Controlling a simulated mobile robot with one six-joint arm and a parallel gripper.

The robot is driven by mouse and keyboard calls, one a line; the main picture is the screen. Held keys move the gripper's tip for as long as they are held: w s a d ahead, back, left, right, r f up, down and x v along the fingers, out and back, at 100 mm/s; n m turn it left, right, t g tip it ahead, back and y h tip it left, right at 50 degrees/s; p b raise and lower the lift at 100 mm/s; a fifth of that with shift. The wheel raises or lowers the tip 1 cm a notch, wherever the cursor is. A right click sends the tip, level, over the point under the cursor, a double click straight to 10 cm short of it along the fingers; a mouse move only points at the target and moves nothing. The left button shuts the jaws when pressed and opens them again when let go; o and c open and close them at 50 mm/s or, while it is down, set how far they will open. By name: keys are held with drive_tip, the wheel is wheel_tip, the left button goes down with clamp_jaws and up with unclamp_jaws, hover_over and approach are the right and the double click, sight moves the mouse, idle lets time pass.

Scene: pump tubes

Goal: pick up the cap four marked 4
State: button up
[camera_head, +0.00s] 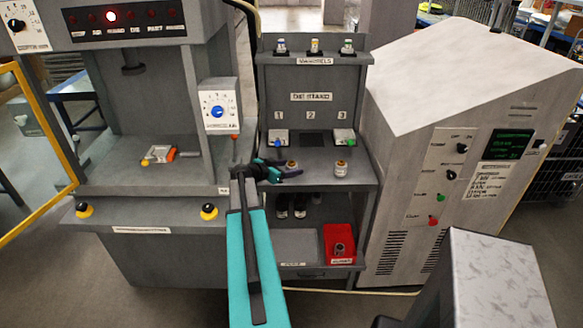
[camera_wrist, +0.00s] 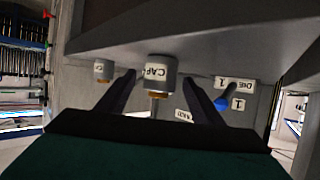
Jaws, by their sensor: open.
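Two small grey caps with brass-coloured bands show on the shelf of the die stand, one at the left (camera_head: 292,164) and one at the right (camera_head: 341,168). In the wrist view a grey cap with a white label starting "CAP" (camera_wrist: 158,70) lies between the spread fingers of my gripper (camera_wrist: 160,82). Its number is hard to read. A second, smaller-looking cap (camera_wrist: 104,70) is outside the fingers, to the left. In the head view my gripper (camera_head: 288,171) is at the left cap. It is open; I cannot tell whether a finger touches the cap.
A red bin (camera_head: 341,243) sits below right. The press (camera_head: 150,175) stands left and a grey cabinet (camera_head: 455,130) right.

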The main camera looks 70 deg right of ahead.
drive_tip(key=shift+x, duration=0.95)
drive_tip(key=shift+c, duration=0.4)
drive_tip(key=c, duration=1.2)
drive_tip(key=shift+r, duration=0.25)
drive_tip(key=shift+r+b, duration=0.75)
drive_tip(key=shift+r, duration=0.4)
drive_tip(key=a+b, duration=0.2)
drive_tip(key=a, duration=0.3)
drive_tip(key=a+r+b, duration=0.1)
drive_tip(key=a+b, duration=0.1)
drive_tip(key=a, duration=0.3)
drive_tip(key=a+r+b, duration=0.1)
drive_tip(key=a+b, duration=0.1)
drive_tip(key=a, duration=0.4)
drive_tip(key=shift+w+r, duration=0.15)
drive_tip(key=shift+w, duration=0.2)
